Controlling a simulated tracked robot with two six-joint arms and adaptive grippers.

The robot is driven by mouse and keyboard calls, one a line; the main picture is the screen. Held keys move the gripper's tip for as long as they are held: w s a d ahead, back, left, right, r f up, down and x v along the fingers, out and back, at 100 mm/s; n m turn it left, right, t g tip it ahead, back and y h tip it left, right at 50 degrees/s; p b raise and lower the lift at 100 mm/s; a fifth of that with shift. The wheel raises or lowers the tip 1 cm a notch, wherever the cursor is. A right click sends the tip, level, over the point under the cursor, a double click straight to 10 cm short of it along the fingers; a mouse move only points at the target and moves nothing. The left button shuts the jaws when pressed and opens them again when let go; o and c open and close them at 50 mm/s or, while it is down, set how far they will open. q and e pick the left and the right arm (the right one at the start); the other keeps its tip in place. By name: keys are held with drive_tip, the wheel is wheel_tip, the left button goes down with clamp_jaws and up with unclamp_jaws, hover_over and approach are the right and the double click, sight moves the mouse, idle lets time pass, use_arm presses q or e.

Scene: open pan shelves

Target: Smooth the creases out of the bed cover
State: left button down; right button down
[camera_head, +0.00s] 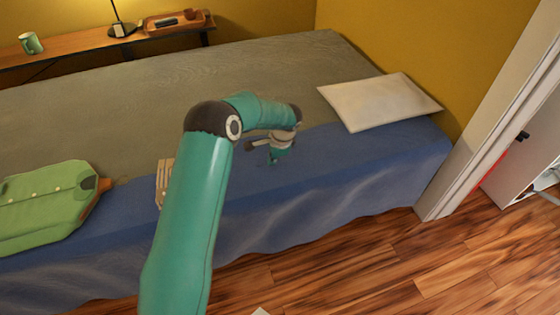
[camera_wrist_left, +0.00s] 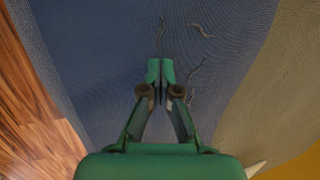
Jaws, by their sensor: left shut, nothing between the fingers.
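The bed cover (camera_head: 370,165) is blue along the near side, beside a grey-green area over the rest of the bed. My left gripper (camera_head: 275,157) is over the blue part, near the middle of the bed, with its fingers shut and empty. In the left wrist view the shut fingertips (camera_wrist_left: 160,72) point at the blue cover (camera_wrist_left: 90,50). Several thin dark wavy creases lie ahead of and to the right of the fingertips. I cannot tell whether the fingertips touch the cloth. The cover's near edge hangs in folds. My right gripper is not in view.
A white pillow (camera_head: 380,103) lies to the right of the gripper. A green garment (camera_head: 42,203) lies at the left, near a pale slatted thing (camera_head: 163,178) partly behind my arm. A wooden shelf (camera_head: 80,48) holds a mug (camera_head: 31,43) and a lamp. Wooden floor is in front.

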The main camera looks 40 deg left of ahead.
sight(254, 168)
use_arm(q)
drive_tip(key=shift+s+a+f, duration=0.1)
drive_tip(key=shift+s+a, duration=0.05)
drive_tip(key=shift+s, duration=0.15)
drive_tip(key=shift+s+a, duration=0.5)
drive_tip(key=shift+s, duration=0.15)
drive_tip(key=shift+s, duration=0.15)
drive_tip(key=shift+s+a+b, duration=0.4)
drive_tip(key=shift+s+a, duration=0.1)
drive_tip(key=shift+s, duration=0.1)
drive_tip(key=shift+s+a, duration=0.45)
drive_tip(key=shift+s, duration=0.25)
drive_tip(key=shift+w+r+p, duration=0.1)
drive_tip(key=shift+r+p, duration=0.6)
drive_tip(key=shift+r, duration=0.65)
